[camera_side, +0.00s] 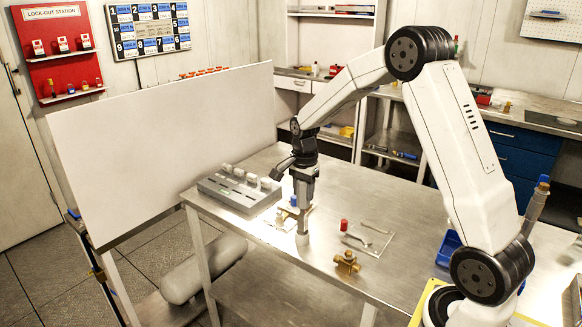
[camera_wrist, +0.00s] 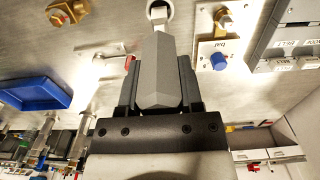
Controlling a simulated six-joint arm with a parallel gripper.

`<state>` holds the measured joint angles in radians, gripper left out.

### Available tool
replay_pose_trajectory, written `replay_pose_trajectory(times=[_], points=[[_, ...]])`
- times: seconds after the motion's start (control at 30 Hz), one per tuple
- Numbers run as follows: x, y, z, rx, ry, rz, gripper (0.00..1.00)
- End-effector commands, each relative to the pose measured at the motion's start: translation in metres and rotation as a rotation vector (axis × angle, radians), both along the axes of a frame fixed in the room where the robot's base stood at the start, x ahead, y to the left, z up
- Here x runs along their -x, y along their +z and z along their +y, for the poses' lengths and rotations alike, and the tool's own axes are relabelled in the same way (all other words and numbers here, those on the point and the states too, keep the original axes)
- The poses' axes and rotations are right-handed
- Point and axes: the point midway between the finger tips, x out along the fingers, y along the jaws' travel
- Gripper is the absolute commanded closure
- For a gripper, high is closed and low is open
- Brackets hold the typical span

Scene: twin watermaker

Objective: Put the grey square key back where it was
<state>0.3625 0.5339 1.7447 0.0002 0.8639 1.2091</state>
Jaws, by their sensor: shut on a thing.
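The grey square key (camera_wrist: 160,70) is held between the fingers of my gripper (camera_wrist: 158,95), which is shut on it. In the wrist view its narrow tip points at a pale round ring with a dark centre (camera_wrist: 169,8) at the top edge. I cannot tell whether the tip is inside that ring. A grey panel (camera_side: 210,187) with several grey blocks on top stands to the left of my gripper.
A blue knob on a plate (camera_wrist: 218,61) is close beside my gripper. A red cap (camera_side: 344,225), a plate with a metal lever (camera_side: 372,240) and a brass fitting (camera_side: 347,262) are to the right. A blue tray (camera_side: 447,250) stands farther right. A white board (camera_side: 165,140) stands behind the panel.

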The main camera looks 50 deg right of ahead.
Motion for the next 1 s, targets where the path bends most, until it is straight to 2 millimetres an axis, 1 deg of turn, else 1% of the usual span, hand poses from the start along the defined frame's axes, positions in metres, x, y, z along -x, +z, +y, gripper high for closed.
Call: replay_pose_trajectory(times=[0.27,0.6,1.0], points=[[0.000,-0.006,0.000,0.000,0.000,-0.001,1.00],[0.000,-0.038,0.000,0.000,0.000,0.000,1.00],[0.000,-0.041,0.000,0.000,0.000,-0.001,1.00]])
